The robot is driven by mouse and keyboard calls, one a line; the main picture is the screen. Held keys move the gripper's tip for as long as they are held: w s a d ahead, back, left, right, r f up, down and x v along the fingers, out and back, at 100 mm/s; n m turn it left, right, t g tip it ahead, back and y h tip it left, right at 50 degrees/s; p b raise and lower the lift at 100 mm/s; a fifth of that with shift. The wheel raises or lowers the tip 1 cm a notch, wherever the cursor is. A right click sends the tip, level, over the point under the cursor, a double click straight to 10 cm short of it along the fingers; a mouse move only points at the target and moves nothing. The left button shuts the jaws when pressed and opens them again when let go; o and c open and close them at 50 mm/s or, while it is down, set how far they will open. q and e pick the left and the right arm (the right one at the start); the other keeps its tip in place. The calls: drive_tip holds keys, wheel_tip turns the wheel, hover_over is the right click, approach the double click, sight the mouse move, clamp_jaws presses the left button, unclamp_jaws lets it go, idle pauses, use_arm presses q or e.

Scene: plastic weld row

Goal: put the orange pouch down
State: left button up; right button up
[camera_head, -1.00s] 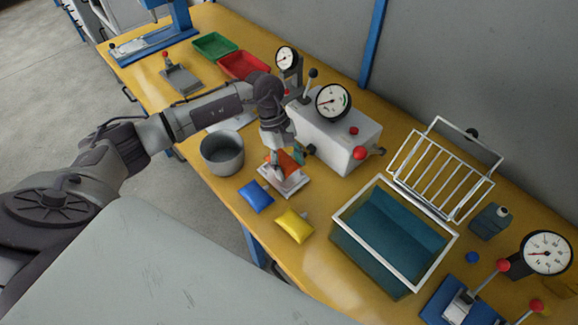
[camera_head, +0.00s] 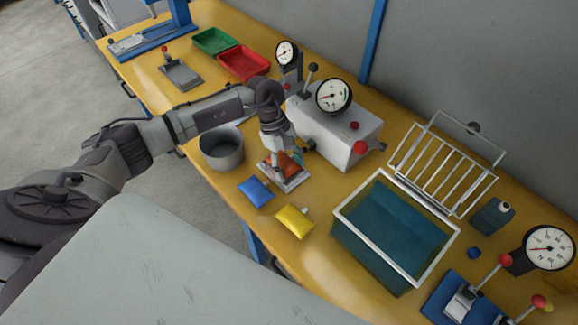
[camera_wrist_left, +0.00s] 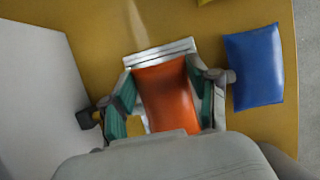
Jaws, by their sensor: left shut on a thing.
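The orange pouch (camera_head: 284,165) is over a small metal plate (camera_head: 292,185) in front of the white gauge box. In the left wrist view the orange pouch (camera_wrist_left: 166,93) lies between the two green-padded fingers, with the pale plate edge (camera_wrist_left: 158,50) beyond it. My left gripper (camera_head: 283,160) points down and is shut on the pouch; it also shows in the left wrist view (camera_wrist_left: 166,98). I cannot tell whether the pouch touches the plate. My right gripper is not in view.
A blue pouch (camera_head: 256,191) and a yellow pouch (camera_head: 294,222) lie near the front edge. A grey pot (camera_head: 222,150) stands left of the plate. The white gauge box (camera_head: 345,138) is close behind, and a white-rimmed water tank (camera_head: 350,225) stands to the right.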

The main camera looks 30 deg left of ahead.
use_arm(q)
drive_tip(key=o, duration=1)
drive_tip(key=shift+s+f, duration=0.1)
drive_tip(key=shift+f, duration=0.2)
drive_tip(key=shift+r, duration=0.15)
drive_tip(key=shift+r+p, duration=0.25)
drive_tip(key=shift+p, duration=0.1)
drive_tip(key=shift+r+p, duration=0.4)
drive_tip(key=shift+p, duration=0.1)
drive_tip(key=b+v, duration=0.3)
drive_tip(key=v, duration=0.9)
drive_tip(key=shift+d+f, duration=0.1)
